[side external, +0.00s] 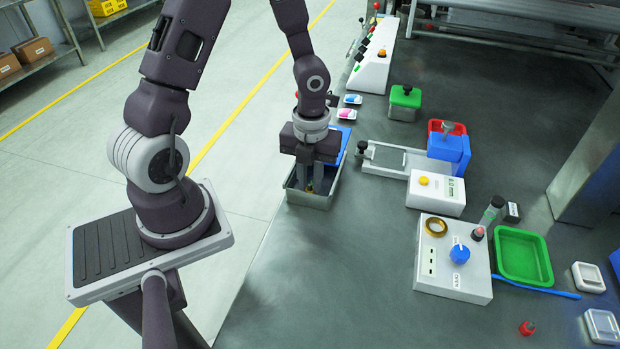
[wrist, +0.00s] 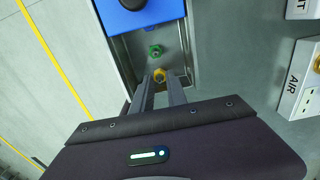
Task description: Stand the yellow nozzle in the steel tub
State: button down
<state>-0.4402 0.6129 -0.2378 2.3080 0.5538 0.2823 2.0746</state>
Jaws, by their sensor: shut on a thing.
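The steel tub (side external: 308,203) is an open grey metal box at the table's left edge. My gripper (side external: 313,190) points down into it, its fingers partly hidden behind the near wall. In the wrist view, the yellow nozzle (wrist: 159,75) is at the tips of my gripper (wrist: 160,82), which is shut on it. The nozzle is over or in the tub; whether it touches the floor cannot be told. A green nozzle-like piece (wrist: 155,50) is in the tub beyond it, apart from the yellow one.
A blue panel with a black knob (wrist: 145,15) covers the tub's far end. Right of the tub stand a slide fixture (side external: 385,158), a white gauge box (side external: 436,193), a control box with a blue knob (side external: 450,275) and a green tray (side external: 522,258).

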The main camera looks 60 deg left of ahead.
jog(key=shift+f, duration=0.55)
dwell(0.8)
jog(key=c, duration=0.8)
grip_release()
jog(key=shift+o, duration=0.2)
jog(key=shift+r, duration=3.5)
